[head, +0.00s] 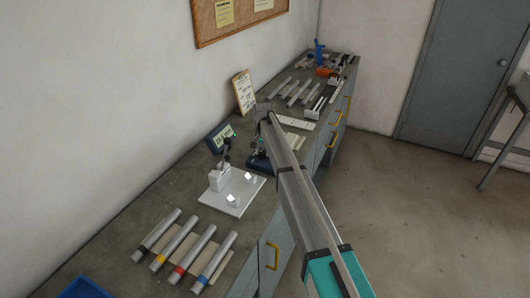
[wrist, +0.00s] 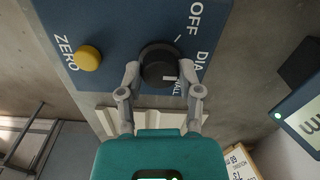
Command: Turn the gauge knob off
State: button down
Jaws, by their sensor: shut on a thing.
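In the wrist view a round black gauge knob (wrist: 158,62) sits on a blue panel (wrist: 117,25) with OFF, DIA and WALL lettering. A short white line shows at the knob's lower right edge, beside the WALL label; OFF lies to the upper right. My gripper (wrist: 162,78) is shut on the knob, one finger at each side. In the head view my arm reaches over the bench to the dark blue gauge box (head: 259,163); the knob is hidden there.
A yellow ZERO button (wrist: 88,58) is left of the knob. A small display (head: 219,137) and a white fixture plate (head: 245,194) stand near the gauge. Several tubes (head: 187,250) lie at the front of the bench (head: 120,228). A clipboard (head: 243,91) leans on the wall.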

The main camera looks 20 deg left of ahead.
jog(key=shift+d+n, duration=0.1)
jog(key=shift+n, duration=0.3)
jog(key=n, duration=1.1)
jog(key=shift+a, duration=0.2)
dwell(0.3)
jog(key=shift+c, duration=1.3)
grip_release()
